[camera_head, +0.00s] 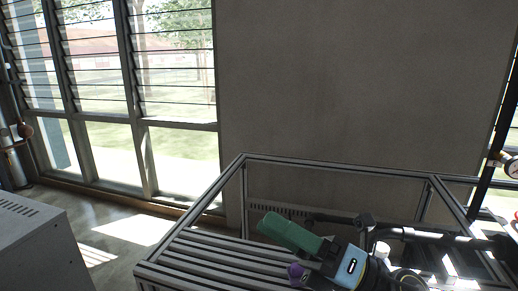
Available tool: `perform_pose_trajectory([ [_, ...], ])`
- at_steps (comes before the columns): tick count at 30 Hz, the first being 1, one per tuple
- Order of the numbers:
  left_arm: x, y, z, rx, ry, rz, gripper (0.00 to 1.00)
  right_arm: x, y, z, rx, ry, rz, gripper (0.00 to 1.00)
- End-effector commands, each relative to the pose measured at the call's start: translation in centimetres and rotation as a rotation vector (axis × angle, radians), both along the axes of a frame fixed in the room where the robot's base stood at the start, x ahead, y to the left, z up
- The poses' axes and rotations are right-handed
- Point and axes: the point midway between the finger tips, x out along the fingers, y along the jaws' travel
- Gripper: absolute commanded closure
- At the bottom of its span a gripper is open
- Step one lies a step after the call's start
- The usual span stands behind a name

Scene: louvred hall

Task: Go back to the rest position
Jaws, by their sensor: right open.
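My right gripper (300,258) is at the lower middle right, above the slatted top of a metal frame bench (195,258). A long green piece (290,235) and a small purple piece (295,272) show at its front end, beside its black and light-blue body. The gripper is open, and I see nothing held in it. My left gripper is not in view.
A grey cabinet (38,250) stands at the lower left. Louvred windows (110,95) and a bare grey wall (360,80) are behind. A pressure gauge (511,167) is at the right edge. Floor (120,232) is clear between cabinet and bench.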

Motion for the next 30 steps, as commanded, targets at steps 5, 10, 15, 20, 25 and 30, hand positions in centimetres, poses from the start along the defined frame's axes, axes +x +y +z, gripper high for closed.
perform_pose_trajectory([
  [5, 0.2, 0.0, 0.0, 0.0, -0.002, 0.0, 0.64, 3.7, -5.6, -1.0, 0.399, 0.431, -0.222, 0.24],
  [10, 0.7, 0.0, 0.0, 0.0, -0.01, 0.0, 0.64, 5.6, -11.7, -7.1, 0.724, 0.867, -0.452, 0.24],
  [15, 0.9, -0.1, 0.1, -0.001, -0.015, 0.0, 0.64, 3.4, -16.6, -16.6, 0.995, 1.319, -0.706, 0.24],
  [20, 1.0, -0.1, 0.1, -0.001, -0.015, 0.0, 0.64, -2.2, -18.9, -25.0, 1.174, 1.71, -0.951, 0.24],
  [25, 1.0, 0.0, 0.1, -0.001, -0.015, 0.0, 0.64, -8.8, -19.5, -30.3, 1.27, 2.01, -1.16, 0.24],
  [30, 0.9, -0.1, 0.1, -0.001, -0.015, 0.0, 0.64, -15.1, -19.3, -33.2, 1.312, 2.248, -1.343, 0.24],
])
